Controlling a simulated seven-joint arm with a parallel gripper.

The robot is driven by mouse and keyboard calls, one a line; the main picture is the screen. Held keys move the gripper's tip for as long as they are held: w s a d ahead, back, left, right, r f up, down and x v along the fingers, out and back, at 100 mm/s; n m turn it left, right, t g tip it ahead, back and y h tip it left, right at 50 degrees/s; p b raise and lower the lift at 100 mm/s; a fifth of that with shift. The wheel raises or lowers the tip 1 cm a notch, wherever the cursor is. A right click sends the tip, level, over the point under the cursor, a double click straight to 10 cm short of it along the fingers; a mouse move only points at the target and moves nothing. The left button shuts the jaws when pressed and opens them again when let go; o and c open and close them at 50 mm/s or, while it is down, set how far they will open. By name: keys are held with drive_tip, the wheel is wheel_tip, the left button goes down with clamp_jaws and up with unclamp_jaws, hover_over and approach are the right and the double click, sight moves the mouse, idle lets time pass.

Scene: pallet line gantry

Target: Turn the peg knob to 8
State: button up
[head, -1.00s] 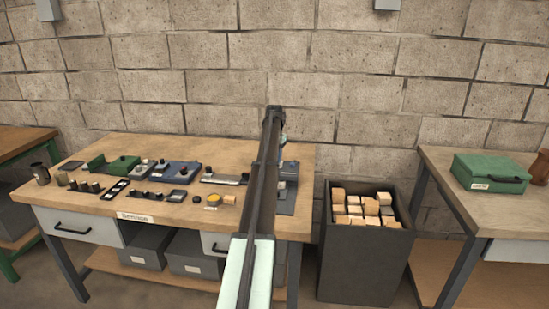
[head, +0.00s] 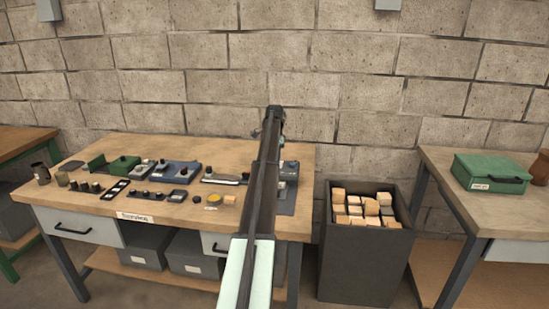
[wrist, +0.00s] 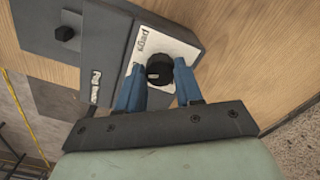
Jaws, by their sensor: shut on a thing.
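The peg knob (wrist: 159,71) is a round black knob with a light mark on its face, seen in the wrist view. It sits on a white label plate (wrist: 180,45) with "pegs" lettering, on a grey box (wrist: 118,45). My gripper (wrist: 160,80) has its two blue fingers on either side of the knob, shut on it. The scale numbers around the knob are too small or hidden to read. In the head view my arm covers the knob and most of the grey panel (head: 288,190) at the table's right end.
A second dark knob (wrist: 65,33) stands on the grey panel beside the box. The wooden table (head: 110,205) carries several devices and small parts to the left. A dark bin (head: 365,250) of wooden blocks (head: 365,208) stands right of it.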

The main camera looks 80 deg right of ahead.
drive_tip(key=shift+m, duration=0.3)
drive_tip(key=o, duration=1)
drive_tip(key=shift+o, duration=0.2)
wheel_tip(320, 180, up, 14)
drive_tip(key=shift+f, duration=0.1)
idle(0.6)
